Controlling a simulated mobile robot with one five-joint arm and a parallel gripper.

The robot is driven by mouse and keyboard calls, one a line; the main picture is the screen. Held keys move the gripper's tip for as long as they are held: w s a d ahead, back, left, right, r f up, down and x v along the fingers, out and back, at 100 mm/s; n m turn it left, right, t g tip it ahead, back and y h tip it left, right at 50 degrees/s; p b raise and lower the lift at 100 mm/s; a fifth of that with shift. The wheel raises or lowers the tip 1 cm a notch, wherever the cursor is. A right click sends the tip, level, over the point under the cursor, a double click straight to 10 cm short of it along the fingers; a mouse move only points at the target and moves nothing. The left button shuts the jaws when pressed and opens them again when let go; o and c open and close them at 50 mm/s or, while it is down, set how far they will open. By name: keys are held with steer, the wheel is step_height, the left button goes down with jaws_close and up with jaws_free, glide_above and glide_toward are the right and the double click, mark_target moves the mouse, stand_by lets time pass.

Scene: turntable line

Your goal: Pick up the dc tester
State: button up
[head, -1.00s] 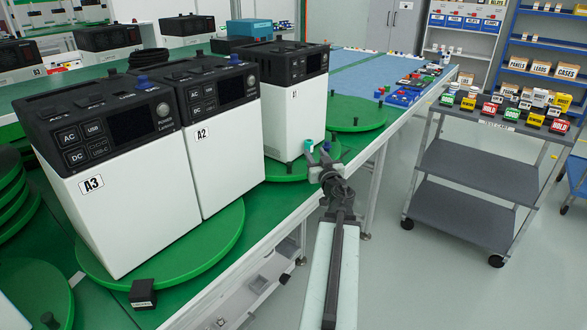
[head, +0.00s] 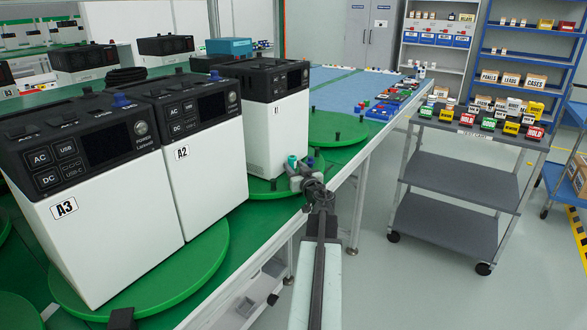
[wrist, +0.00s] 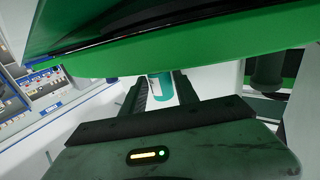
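No item carries a readable dc tester label. A small teal-topped piece (head: 292,161) shows at my gripper (head: 303,174), by the front edge of the green turntable under the far white power unit (head: 282,135). In the wrist view a teal and white piece (wrist: 160,86) lies between the two dark fingers of my gripper (wrist: 160,92), close below the green rim. I cannot tell whether the fingers touch it. Blue knob-like pieces stand on top of unit A3 (head: 120,215) and unit A2 (head: 205,160).
The turntable under A3 and A2 (head: 190,275) and an empty turntable (head: 338,125) with dark pegs line the green bench. A grey cart (head: 460,180) with coloured signs stands right. Floor between bench and cart is clear.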

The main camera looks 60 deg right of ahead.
jaws_close()
steer(key=shift+s+r, duration=0.15)
steer(key=shift+r, duration=0.1)
step_height(320, 180, up, 7)
steer(key=p, duration=0.8)
steer(key=s+b, duration=0.1)
steer(key=s, duration=1.9)
step_height(320, 180, up, 18)
steer(key=p, duration=1.8)
steer(key=shift+f, duration=0.2)
